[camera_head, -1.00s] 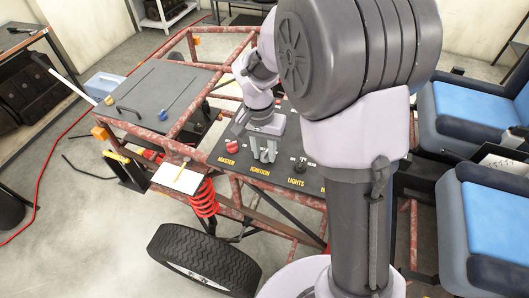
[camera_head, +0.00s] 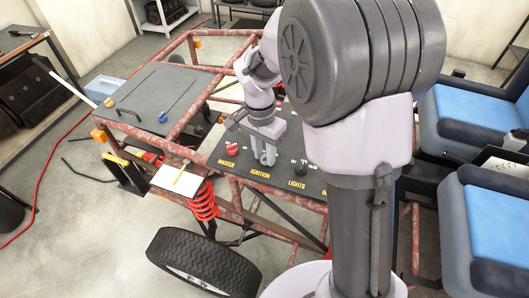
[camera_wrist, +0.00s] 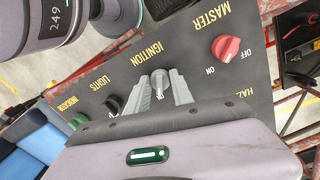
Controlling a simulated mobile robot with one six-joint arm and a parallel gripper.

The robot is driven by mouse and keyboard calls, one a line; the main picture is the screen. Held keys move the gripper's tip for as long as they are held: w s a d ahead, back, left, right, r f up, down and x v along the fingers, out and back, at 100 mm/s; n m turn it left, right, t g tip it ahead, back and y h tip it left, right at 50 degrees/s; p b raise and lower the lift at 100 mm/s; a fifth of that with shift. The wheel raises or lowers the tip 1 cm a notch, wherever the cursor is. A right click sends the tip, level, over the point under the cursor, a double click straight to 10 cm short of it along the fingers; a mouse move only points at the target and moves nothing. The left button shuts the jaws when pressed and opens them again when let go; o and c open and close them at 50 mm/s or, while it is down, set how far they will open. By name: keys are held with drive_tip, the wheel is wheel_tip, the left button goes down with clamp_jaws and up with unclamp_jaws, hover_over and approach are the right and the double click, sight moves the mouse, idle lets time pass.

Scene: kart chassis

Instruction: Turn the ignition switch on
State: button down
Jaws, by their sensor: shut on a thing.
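The ignition switch (camera_wrist: 160,82) is a grey knob on the dark control panel (camera_wrist: 215,75), under the yellow word IGNITION. My gripper (camera_head: 264,157) is over this switch in the head view. In the wrist view my gripper (camera_wrist: 160,90) has its two grey fingers on either side of the knob, shut on it. An "ON" mark shows just below the knob between the fingers. The switch's exact angle is partly hidden by the fingers. In the head view the fingers cover most of the knob.
A red MASTER knob (camera_wrist: 226,47) sits beside the ignition switch, and a black LIGHTS knob (camera_wrist: 114,104) on its other side. Red frame tubes (camera_head: 185,130) surround the panel. A blue seat (camera_head: 490,110) stands at right, a wheel (camera_head: 205,260) below.

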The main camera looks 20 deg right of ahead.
drive_tip(key=c, duration=1.1)
unclamp_jaws()
drive_tip(key=shift+r, duration=0.1)
wheel_tip(320, 180, up, 17)
drive_tip(key=w+p, duration=0.1)
drive_tip(key=p, duration=0.4)
drive_tip(key=shift+a, duration=0.4)
drive_tip(key=s+a+f+n+t+b, duration=0.1)
drive_tip(key=s+f+n+t+b, duration=0.1)
drive_tip(key=s, duration=0.4)
drive_tip(key=s+a+f+n+t+y+b, duration=0.1)
drive_tip(key=s+f+n+t+b, duration=0.1)
drive_tip(key=s+f+b, duration=0.3)
drive_tip(key=s+f+n+t+y+b, duration=0.1)
drive_tip(key=s+f+n+t+b, duration=0.1)
drive_tip(key=s+f+b, duration=0.2)
drive_tip(key=s+b, duration=0.3)
drive_tip(key=s, duration=0.2)
drive_tip(key=shift+s+a, duration=0.2)
drive_tip(key=shift+a, duration=0.2)
